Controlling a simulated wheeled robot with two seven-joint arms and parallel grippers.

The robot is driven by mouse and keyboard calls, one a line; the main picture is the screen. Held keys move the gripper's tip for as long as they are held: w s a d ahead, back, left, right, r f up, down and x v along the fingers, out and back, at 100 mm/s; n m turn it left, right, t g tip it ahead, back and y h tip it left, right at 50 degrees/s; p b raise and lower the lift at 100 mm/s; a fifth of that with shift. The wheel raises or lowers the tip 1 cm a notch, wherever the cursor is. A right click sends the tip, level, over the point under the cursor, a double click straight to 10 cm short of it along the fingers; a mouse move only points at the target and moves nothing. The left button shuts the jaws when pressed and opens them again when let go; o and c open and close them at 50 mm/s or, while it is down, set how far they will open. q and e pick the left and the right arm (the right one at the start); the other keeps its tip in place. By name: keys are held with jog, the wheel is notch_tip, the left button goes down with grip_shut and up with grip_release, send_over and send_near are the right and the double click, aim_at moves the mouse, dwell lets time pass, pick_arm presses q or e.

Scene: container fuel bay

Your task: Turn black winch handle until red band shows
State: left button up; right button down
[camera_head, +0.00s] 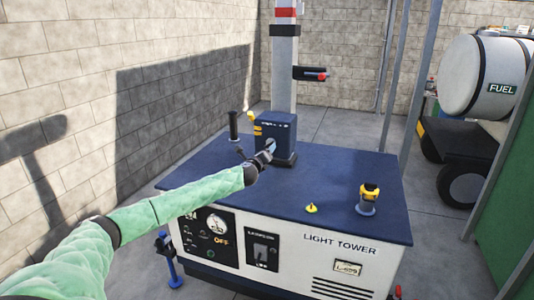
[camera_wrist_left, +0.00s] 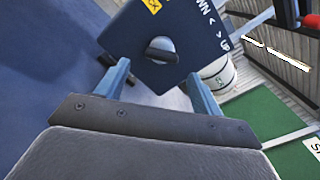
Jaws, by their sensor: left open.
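The black winch handle (camera_head: 234,126) stands upright at the left of the dark blue winch box (camera_head: 276,134) on the light tower's deck. The red band (camera_head: 286,12) shows near the top of the visible mast (camera_head: 284,70), with black bands close to it. My left gripper (camera_head: 270,147) is open at the front of the winch box, to the right of the handle and apart from it. In the left wrist view my left gripper (camera_wrist_left: 160,75) has its fingers spread before the box face (camera_wrist_left: 130,35) and its round grey hub (camera_wrist_left: 161,50). I cannot pick out the handle grip there. My right gripper is not in view.
The blue deck (camera_head: 320,175) carries a yellow-topped fitting (camera_head: 368,199) and a small yellow piece (camera_head: 311,208) at the front right. A black bracket with a red tip (camera_head: 312,74) sticks out from the mast. A block wall (camera_head: 120,100) stands left; a fuel tank (camera_head: 488,75) stands right.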

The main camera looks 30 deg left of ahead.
pick_arm(q)
jog(key=shift+b+v, duration=0.55)
jog(key=shift+v, duration=1.35)
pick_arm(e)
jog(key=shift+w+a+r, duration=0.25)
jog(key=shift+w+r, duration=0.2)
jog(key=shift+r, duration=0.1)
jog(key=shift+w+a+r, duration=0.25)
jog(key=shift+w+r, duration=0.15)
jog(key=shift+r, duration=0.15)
